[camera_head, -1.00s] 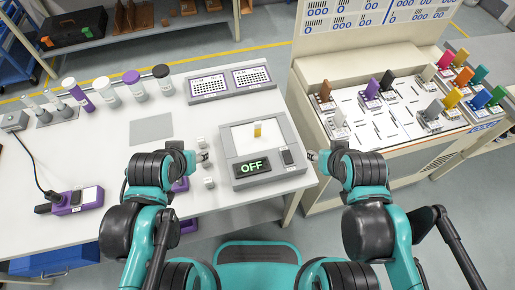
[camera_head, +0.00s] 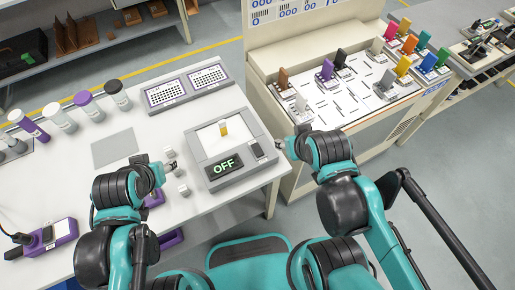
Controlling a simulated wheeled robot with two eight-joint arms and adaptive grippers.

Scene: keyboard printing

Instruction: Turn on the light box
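The light box (camera_head: 198,148) is a grey unit near the right edge of the white table. Its display (camera_head: 224,167) reads OFF in green, and a dark switch (camera_head: 257,150) is at its front right corner. A small yellow piece (camera_head: 223,128) stands on its white panel. My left gripper (camera_head: 174,164) is just left of the box, above the table; its fingers are too small to judge. My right gripper (camera_head: 279,143) is just right of the switch, apart from it, and its fingers are small and partly hidden.
Small white cubes (camera_head: 183,190) sit left of the box. Two trays with dotted tops (camera_head: 166,94) lie behind it. Several capped bottles (camera_head: 88,106) stand at the back left. A cream bench (camera_head: 290,123) with coloured pieces stands to the right. A grey mat (camera_head: 115,147) is bare.

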